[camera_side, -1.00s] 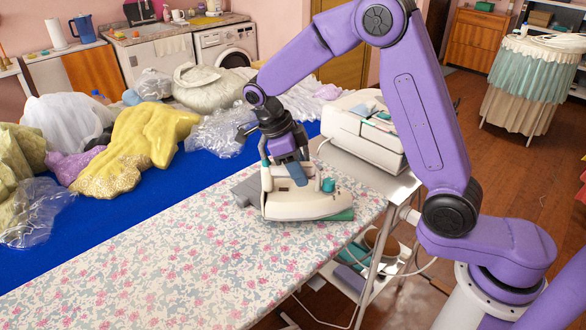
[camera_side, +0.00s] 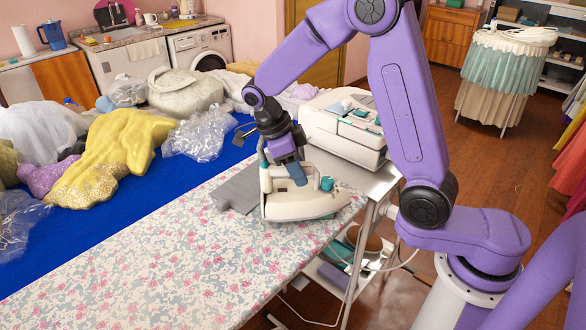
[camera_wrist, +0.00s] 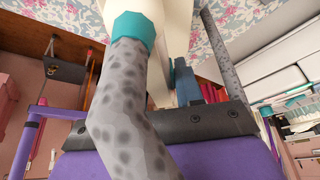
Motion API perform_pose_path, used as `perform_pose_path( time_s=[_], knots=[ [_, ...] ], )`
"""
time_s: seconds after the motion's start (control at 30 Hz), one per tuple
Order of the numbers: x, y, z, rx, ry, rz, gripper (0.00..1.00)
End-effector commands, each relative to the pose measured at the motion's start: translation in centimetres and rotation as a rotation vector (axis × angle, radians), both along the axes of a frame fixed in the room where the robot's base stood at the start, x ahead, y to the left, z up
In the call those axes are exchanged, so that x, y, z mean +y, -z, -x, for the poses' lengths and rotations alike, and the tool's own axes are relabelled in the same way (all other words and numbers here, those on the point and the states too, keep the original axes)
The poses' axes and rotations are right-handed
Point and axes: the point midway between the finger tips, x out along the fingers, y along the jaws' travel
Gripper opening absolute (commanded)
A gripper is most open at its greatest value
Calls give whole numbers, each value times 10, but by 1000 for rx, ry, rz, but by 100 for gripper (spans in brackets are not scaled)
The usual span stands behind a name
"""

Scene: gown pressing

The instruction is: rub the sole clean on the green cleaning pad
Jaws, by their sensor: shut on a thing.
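The cream iron (camera_side: 300,205) with a teal knob (camera_side: 326,184) sits low at the right end of the flowered board (camera_side: 190,260), its nose pointing right. My gripper (camera_side: 292,172) is shut on the iron's handle from above. In the wrist view the iron's cream body (camera_wrist: 173,45) and a speckled grey hose with a teal collar (camera_wrist: 135,27) fill the middle, hiding much of the grip. The green cleaning pad is hidden under or behind the iron, and the sole faces down out of sight. I cannot tell whether they touch.
A flat grey rest (camera_side: 240,190) lies left of the iron. A white steam station (camera_side: 345,128) stands behind it on a metal stand. Yellow cloth (camera_side: 115,155) and clear plastic (camera_side: 195,135) lie on the blue table (camera_side: 180,175). The board's front is clear.

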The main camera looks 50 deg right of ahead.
Motion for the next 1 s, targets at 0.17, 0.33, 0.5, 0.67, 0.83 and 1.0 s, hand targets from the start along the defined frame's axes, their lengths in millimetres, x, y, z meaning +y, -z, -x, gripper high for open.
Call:
perform_pose_path(
  time_s=[0.17,0.33,0.5,0.67,0.83,1.0],
  knots=[
    [-11,0,12,3,1,1,0],
    [-21,1,21,4,2,2,0],
    [-28,2,29,7,2,2,0],
    [-29,3,31,9,2,2,0],
    [-29,3,31,10,2,2,0],
    [-29,-8,30,7,2,2,0]
  ],
)
